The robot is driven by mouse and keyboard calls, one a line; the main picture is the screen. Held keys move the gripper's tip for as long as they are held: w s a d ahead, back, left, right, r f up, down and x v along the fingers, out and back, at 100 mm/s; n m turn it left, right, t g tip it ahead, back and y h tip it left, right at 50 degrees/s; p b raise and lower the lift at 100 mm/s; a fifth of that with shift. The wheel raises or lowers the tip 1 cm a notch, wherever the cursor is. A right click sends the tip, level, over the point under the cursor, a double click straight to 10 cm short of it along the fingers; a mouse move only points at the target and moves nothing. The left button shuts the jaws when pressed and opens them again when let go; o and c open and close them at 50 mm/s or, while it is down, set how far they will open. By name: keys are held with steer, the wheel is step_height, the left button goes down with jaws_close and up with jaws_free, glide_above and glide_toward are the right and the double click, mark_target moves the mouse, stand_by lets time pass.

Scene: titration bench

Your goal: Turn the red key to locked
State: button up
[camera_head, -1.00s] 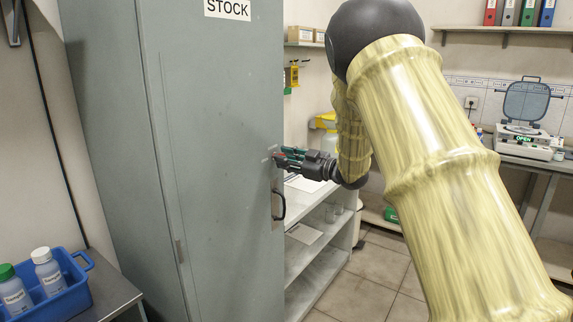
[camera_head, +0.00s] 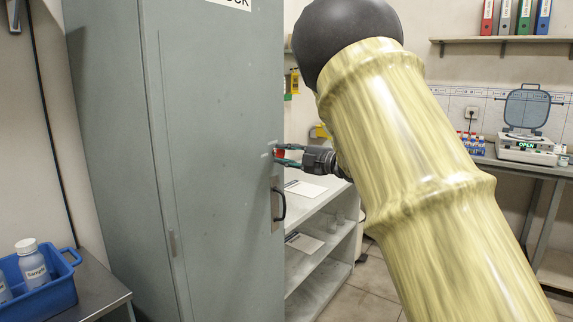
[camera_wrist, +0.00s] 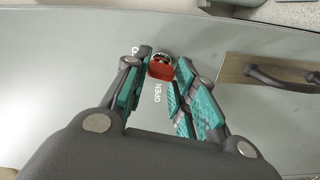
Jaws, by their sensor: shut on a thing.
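The red key (camera_wrist: 160,68) sits in a round lock on the grey cabinet door (camera_head: 215,120). My gripper (camera_wrist: 163,62) is shut on it, one teal-padded finger on each side. In the wrist view the word OPEN is printed on the door just below the key. Another label at the upper left is mostly hidden by the left finger. In the head view my gripper (camera_head: 281,154) reaches the door's right edge from the right, and the key (camera_head: 279,153) shows as a small red patch between the fingers.
A dark door handle (camera_head: 281,205) is below the lock; it also shows right of my gripper in the wrist view (camera_wrist: 285,80). Open white shelves (camera_head: 315,235) stand right of the cabinet. A blue crate with bottles (camera_head: 55,288) is at the lower left.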

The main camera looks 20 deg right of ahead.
steer(key=shift+f+n+b, duration=0.15)
steer(key=shift+n+b, duration=0.8)
steer(key=shift+n, duration=0.15)
steer(key=o, duration=1)
steer(key=v, duration=1.2)
